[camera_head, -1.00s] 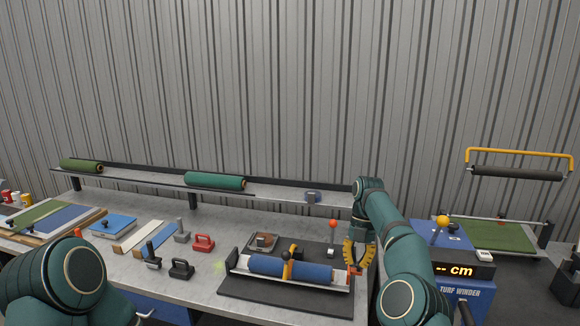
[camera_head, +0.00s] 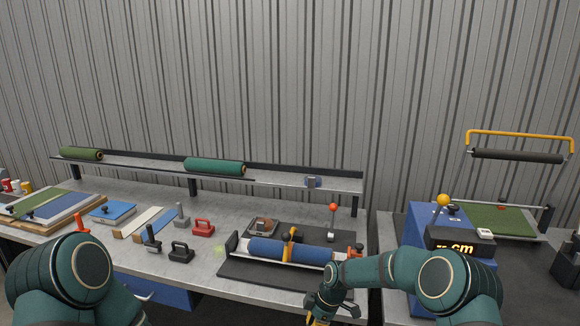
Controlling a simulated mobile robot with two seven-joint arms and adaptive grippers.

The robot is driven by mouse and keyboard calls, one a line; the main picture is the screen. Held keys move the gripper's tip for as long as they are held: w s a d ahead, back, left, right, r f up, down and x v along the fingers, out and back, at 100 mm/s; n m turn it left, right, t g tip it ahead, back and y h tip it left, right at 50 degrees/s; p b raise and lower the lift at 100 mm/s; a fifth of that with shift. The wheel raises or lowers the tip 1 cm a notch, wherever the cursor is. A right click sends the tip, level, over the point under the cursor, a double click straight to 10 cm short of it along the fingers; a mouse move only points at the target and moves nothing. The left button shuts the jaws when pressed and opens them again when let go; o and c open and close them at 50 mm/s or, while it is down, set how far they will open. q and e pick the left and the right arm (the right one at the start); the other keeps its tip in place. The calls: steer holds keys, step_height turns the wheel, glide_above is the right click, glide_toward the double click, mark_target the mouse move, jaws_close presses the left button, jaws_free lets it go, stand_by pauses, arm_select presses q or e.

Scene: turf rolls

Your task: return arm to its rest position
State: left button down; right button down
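My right arm bends across the front of the bench at the lower right. Its gripper (camera_head: 317,318) points down at the bottom edge of the view, mostly cut off and partly hidden by its own wrist, so its fingers cannot be judged. No held thing shows there. My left arm shows only as a green joint at the lower left; its gripper is out of view. A blue turf roll (camera_head: 290,252) lies in a cradle on a dark mat (camera_head: 240,272), just behind my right wrist, with an orange clamp (camera_head: 291,236) over it.
A shelf (camera_head: 275,184) at the back bears two green rolls (camera_head: 214,166) (camera_head: 81,154). The blue turf winder (camera_head: 425,222) stands at the right, close to my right arm. Hand tools, including a red one (camera_head: 202,227), stand left of the cradle. Space above the bench is clear.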

steer(key=s+d+f+m+t+b, duration=0.1)
steer(key=s+f+m, duration=0.2)
steer(key=s+m, duration=0.3)
steer(key=s+d+f+m+b, duration=0.1)
steer(key=s+f+m, duration=0.3)
steer(key=s+m, duration=0.3)
steer(key=s+d+f+m+t+b, duration=0.1)
steer(key=s+m, duration=0.5)
steer(key=s, duration=0.8)
step_height(320, 180, down, 2)
steer(key=shift+d+f+m+t+b, duration=0.15)
steer(key=shift+d+m+t+b, duration=0.2)
steer(key=shift+b, duration=0.2)
